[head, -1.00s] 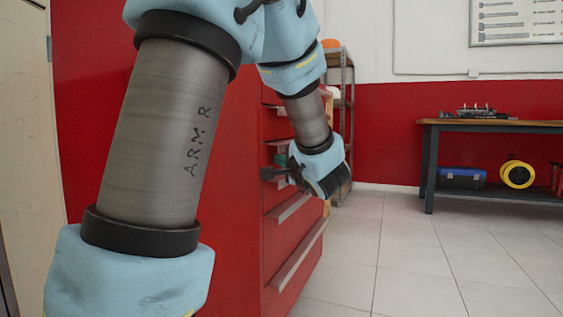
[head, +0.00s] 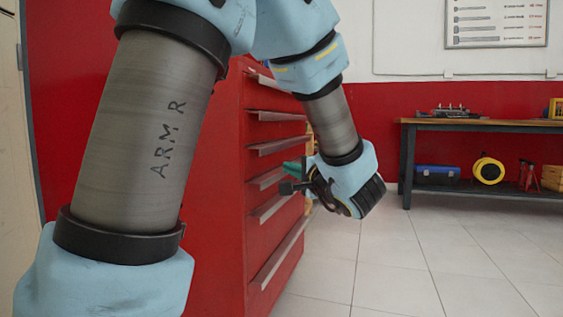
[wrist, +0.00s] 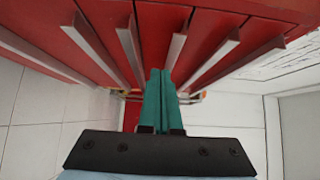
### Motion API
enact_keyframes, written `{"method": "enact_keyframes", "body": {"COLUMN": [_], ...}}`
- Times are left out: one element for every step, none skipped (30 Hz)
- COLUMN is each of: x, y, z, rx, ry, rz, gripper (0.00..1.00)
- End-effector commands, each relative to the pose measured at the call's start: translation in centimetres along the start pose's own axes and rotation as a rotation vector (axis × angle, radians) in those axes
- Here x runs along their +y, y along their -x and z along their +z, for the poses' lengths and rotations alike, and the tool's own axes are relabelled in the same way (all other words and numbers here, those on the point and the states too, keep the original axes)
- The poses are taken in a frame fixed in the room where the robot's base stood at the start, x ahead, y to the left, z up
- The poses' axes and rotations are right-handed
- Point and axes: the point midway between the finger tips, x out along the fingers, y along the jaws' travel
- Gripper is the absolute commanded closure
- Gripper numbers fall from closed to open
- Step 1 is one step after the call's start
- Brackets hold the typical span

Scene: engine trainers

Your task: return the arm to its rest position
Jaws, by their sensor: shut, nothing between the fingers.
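My arm crosses the left and middle of the head view, with a grey link marked "ARM R" and pale blue joints. Its far end hangs beside the red drawer cabinet (head: 228,215). My gripper (head: 293,167) shows there only as a small bit of teal, mostly hidden behind the wrist. In the wrist view my gripper (wrist: 160,72) has its two teal fingers together, with nothing between them. The cabinet's red drawer fronts and pale handles (wrist: 210,60) lie beyond the fingertips. I cannot tell the exact gap to them.
A workbench (head: 480,123) stands against the red and white wall at right. A blue box (head: 437,175) and a yellow reel (head: 488,170) sit on its lower shelf. The tiled floor (head: 440,260) between cabinet and bench is clear.

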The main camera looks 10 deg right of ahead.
Motion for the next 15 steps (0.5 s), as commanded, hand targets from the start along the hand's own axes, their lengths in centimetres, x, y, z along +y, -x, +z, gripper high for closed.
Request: {"method": "enact_keyframes", "body": {"x": [-0.1,-0.1,0.0,0.1,0.3,0.7,1.1,1.7,2.6,3.4,4.4,5.8,6.9,7.9,9.3], "y": [0.5,0.7,0.8,0.8,0.7,0.3,0.0,-0.3,-0.8,-1.1,-1.3,-1.3,-1.1,-0.7,0.0], "z": [-0.1,0.0,0.1,0.4,0.8,1.6,2.5,3.6,5.5,7.0,8.8,11.3,13.2,14.9,16.9], "rx": [0.003,0.002,-0.003,-0.010,-0.022,-0.047,-0.073,-0.105,-0.155,-0.198,-0.245,-0.314,-0.365,-0.411,-0.468], "ry": [-0.001,-0.001,-0.002,-0.003,-0.006,-0.012,-0.019,-0.026,-0.037,-0.043,-0.047,-0.048,-0.043,-0.031,-0.010], "rz": [0.001,0.001,0.004,0.011,0.023,0.049,0.076,0.111,0.170,0.225,0.286,0.379,0.454,0.528,0.627], "gripper": [1.00,1.00,1.00,1.00,1.00,1.00,1.00,1.00,1.00,1.00,1.00,1.00,1.00,1.00,1.00]}}
